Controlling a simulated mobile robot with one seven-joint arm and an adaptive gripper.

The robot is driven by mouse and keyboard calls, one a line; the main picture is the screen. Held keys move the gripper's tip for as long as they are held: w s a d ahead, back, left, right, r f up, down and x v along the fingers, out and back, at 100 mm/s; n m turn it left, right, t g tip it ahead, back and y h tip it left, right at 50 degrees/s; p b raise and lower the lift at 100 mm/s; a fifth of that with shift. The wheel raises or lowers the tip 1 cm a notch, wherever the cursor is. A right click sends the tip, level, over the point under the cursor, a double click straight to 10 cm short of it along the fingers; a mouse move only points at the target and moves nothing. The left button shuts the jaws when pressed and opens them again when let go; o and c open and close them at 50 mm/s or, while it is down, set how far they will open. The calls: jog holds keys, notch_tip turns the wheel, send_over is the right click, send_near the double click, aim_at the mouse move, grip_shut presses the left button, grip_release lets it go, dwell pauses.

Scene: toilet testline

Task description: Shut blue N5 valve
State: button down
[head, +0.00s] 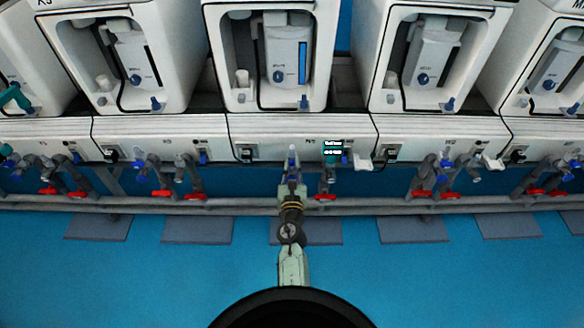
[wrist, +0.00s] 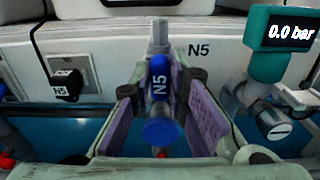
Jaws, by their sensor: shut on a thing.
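The blue N5 valve (wrist: 159,78) stands in the middle of the wrist view, its label running vertically along the handle and a round blue end lower down. A grey pipe rises behind its top. My gripper (wrist: 163,98) has its purple-padded fingers on either side of the handle and is shut on it. The exact contact of the pads is hard to see. In the head view my gripper (head: 292,172) reaches the front of the middle unit, and the blue valve (head: 292,158) shows small at its tip.
A teal gauge (wrist: 283,45) reading 0.0 bar stands close to the right, on a grey fitting. A black N5 plug (wrist: 67,86) is at the left. In the head view, red-handled valves (head: 325,197) and a grey rail (head: 400,207) run below the row of units.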

jog(key=m, duration=0.4)
jog(key=shift+d+b, duration=0.1)
jog(key=shift+b, duration=0.2)
jog(key=m, duration=0.4)
jog(key=shift+d, duration=0.1)
jog(key=m, duration=0.5)
jog(key=shift+b, duration=0.3)
jog(key=m, duration=0.4)
jog(key=shift+f+m, duration=0.15)
jog(key=shift+m, duration=0.15)
jog(key=c, duration=1.6)
grip_release()
jog(key=shift+f, duration=0.1)
jog(key=shift+o, duration=0.2)
